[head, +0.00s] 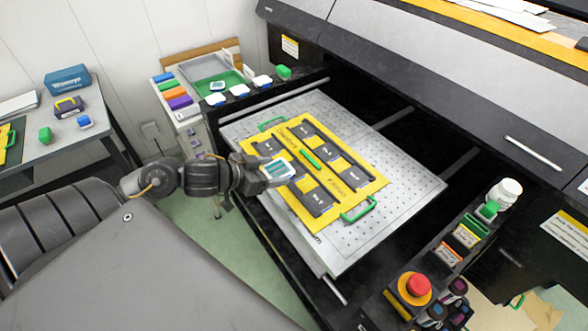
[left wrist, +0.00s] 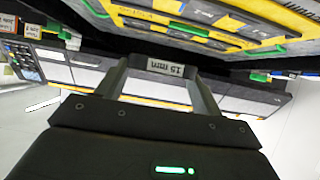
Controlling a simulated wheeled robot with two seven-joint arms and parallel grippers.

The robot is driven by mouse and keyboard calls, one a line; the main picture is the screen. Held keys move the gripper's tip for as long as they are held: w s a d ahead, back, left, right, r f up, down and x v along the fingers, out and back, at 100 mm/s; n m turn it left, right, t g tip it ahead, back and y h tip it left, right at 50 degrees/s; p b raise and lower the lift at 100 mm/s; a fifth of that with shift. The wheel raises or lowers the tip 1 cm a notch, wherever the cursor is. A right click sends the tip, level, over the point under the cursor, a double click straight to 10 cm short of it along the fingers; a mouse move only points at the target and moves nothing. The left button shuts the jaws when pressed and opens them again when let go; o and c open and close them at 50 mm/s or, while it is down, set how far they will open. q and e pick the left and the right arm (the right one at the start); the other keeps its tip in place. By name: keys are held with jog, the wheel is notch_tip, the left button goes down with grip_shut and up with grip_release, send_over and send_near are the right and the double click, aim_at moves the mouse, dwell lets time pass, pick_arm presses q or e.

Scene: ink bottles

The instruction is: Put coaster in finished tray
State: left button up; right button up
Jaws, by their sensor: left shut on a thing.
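My left gripper (head: 268,174) is shut on a coaster (head: 279,169) with a white border and a teal face. It holds the coaster over the left side of the yellow jig (head: 338,202); I cannot tell the exact height. In the left wrist view the fingers (left wrist: 163,70) reach forward, with a pale strip bearing dark print between them. A grey tray with a green floor (head: 236,80) stands at the back left, with a small pale blue-and-white piece (head: 217,86) at its front left; it appears to be the finished tray. My right gripper is out of view.
The jig, with several dark slots and green handles, lies on a perforated metal plate (head: 410,184) drawn out of the printer. Several white-and-blue blocks (head: 240,91) line the ledge before the tray. A red emergency button (head: 418,285) and bottles are at lower right.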

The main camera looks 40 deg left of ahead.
aim_at(274, 166)
pick_arm(q)
jog(key=shift+s+a+r, duration=0.35)
jog(key=shift+s+a, duration=0.05)
jog(key=shift+a, duration=0.15)
jog(key=shift+s+a+r, duration=0.3)
jog(key=shift+s+a, duration=0.05)
jog(key=shift+a, duration=0.2)
